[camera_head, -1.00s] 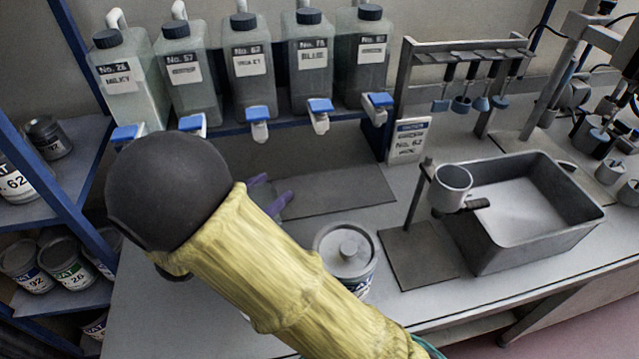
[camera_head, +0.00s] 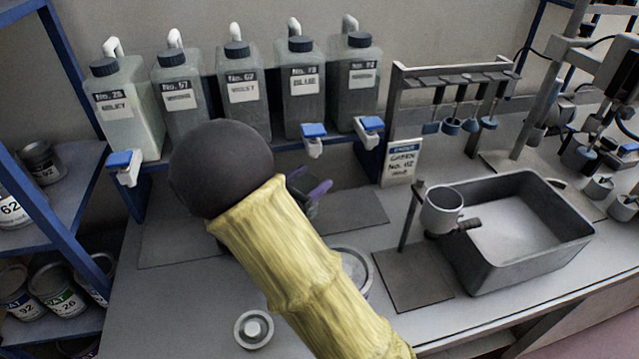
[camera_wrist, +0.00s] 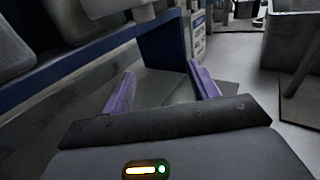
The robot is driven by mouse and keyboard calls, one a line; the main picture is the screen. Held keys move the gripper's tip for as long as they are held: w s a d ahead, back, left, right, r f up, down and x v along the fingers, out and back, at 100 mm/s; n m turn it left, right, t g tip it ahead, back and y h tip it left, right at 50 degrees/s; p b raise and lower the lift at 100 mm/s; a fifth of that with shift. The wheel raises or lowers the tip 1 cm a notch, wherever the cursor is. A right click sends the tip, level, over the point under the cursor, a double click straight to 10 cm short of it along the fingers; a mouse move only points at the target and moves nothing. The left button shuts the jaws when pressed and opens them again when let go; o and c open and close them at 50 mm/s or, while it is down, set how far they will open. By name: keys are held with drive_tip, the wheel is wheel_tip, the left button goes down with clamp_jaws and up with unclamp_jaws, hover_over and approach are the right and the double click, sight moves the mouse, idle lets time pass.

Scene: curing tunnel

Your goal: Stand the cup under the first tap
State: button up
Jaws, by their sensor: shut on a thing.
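My gripper (camera_head: 310,190) shows two purple fingertips beyond the dark wrist in the head view, over the bench in front of the tap rack. In the wrist view its purple fingers (camera_wrist: 160,88) stand apart, shut on what seems to be a clear cup, hardly visible between them. Other blue-levered taps (camera_head: 313,138) hang to the right along the rack; my wrist hides part of the row.
A grey cup (camera_head: 441,213) on a stand is beside a deep grey tray (camera_head: 520,262). A can (camera_head: 352,272) is partly behind my arm, and a round lid (camera_head: 254,329) lies in front. A blue shelf with cans is left. Dark mats (camera_head: 350,212) lie below the taps.

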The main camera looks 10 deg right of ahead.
sight(313, 189)
drive_tip(key=shift+x, duration=1.25)
drive_tip(key=shift+d, duration=0.1)
drive_tip(key=shift+w+d, duration=0.2)
drive_tip(key=shift+d, duration=0.05)
drive_tip(key=shift+w+d+f, duration=0.1)
drive_tip(key=shift+f, duration=0.75)
drive_tip(key=shift+w+d+f, duration=0.1)
drive_tip(key=shift+f, duration=0.75)
drive_tip(key=shift+f, duration=0.2)
drive_tip(key=o, duration=1)
drive_tip(key=shift+c, duration=0.2)
